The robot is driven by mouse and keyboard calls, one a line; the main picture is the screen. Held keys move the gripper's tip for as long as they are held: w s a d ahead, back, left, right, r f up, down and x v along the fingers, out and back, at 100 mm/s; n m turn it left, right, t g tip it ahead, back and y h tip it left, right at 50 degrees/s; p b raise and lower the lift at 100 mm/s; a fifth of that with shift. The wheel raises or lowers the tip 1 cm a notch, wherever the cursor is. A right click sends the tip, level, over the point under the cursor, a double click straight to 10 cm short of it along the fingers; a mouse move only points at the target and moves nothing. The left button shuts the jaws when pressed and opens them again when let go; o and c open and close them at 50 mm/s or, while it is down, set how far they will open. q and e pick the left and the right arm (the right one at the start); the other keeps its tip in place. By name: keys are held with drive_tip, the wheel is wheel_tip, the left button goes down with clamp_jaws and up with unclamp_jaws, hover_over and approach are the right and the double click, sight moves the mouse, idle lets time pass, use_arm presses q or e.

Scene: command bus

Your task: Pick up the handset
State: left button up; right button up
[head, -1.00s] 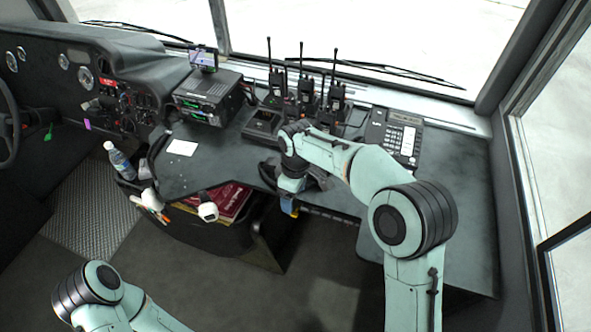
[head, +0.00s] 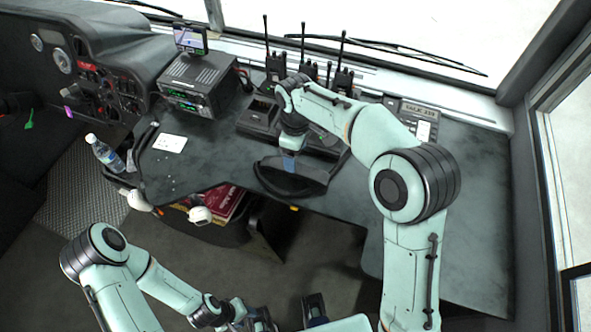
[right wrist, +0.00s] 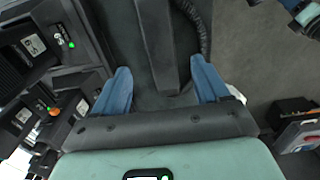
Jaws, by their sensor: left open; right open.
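A dark, long handset (right wrist: 158,40) shows in the right wrist view, between the fingers of my right gripper (right wrist: 160,66). These blue fingers are open and apart, with a gap on both sides of the handset. A dark coiled cord (right wrist: 198,22) runs beside it. In the head view, my right gripper is over the front of the desk; a dark curved shape lies below it, and I cannot tell whether that is the handset. My left gripper (head: 314,308) is open and empty at the bottom of the head view, away from the handset, partly cut off.
The dark desk (head: 205,160) holds a radio set (head: 198,86), several handheld radios with chargers (head: 258,118) and a desk phone (head: 424,124), partly hidden by my right arm. A water bottle (head: 104,152) and red books (head: 222,203) are at front left. The desk's right side is clear.

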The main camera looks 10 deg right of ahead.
sight(273, 165)
wheel_tip(273, 165, down, 3)
drive_tip(key=shift+w+d, duration=0.1)
drive_tip(key=shift+w, duration=0.05)
drive_tip(key=f, duration=0.5)
drive_tip(key=shift+s+b, duration=0.2)
drive_tip(key=shift+b, duration=0.1)
